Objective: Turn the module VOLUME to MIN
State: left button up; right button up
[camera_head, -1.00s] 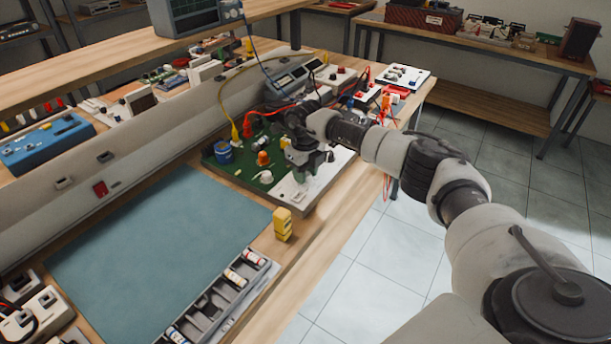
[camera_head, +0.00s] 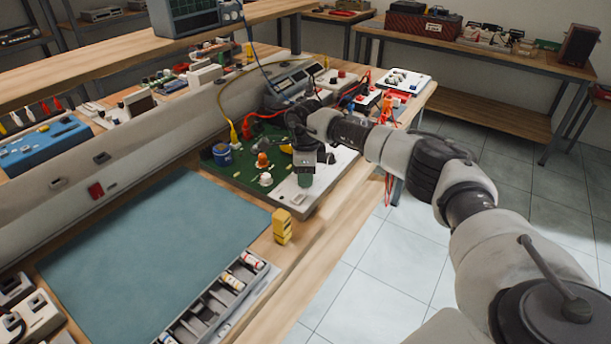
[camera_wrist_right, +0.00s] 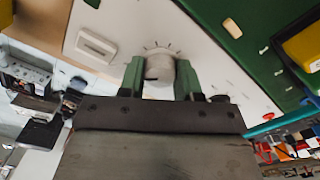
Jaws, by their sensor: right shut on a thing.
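The module is a board with a green part (camera_head: 238,168) and a white panel (camera_head: 328,177), lying on the workbench. In the right wrist view a pale round knob (camera_wrist_right: 159,66) sits on the white panel, with dark scale marks around its far side. My right gripper (camera_wrist_right: 160,75) is shut on this knob, one green-grey finger on each side. In the head view my right gripper (camera_head: 304,180) points down at the white panel and hides the knob. I cannot read any label or the knob's setting. My left gripper is not in view.
A white slotted part (camera_wrist_right: 96,45) sits beside the knob on the panel. A yellow block (camera_head: 282,226) stands at the bench's front edge. A blue-green mat (camera_head: 150,255) and a parts tray (camera_head: 225,290) lie to the left. Red and yellow cables run behind the module.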

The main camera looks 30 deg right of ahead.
jog(key=shift+r+n, duration=0.1)
jog(key=shift+n, duration=0.2)
jog(key=o, duration=0.9)
notch_tip(320, 180, up, 11)
jog(key=shift+f+b, duration=0.1)
jog(key=shift+b, duration=0.3)
jog(key=shift+f, duration=0.15)
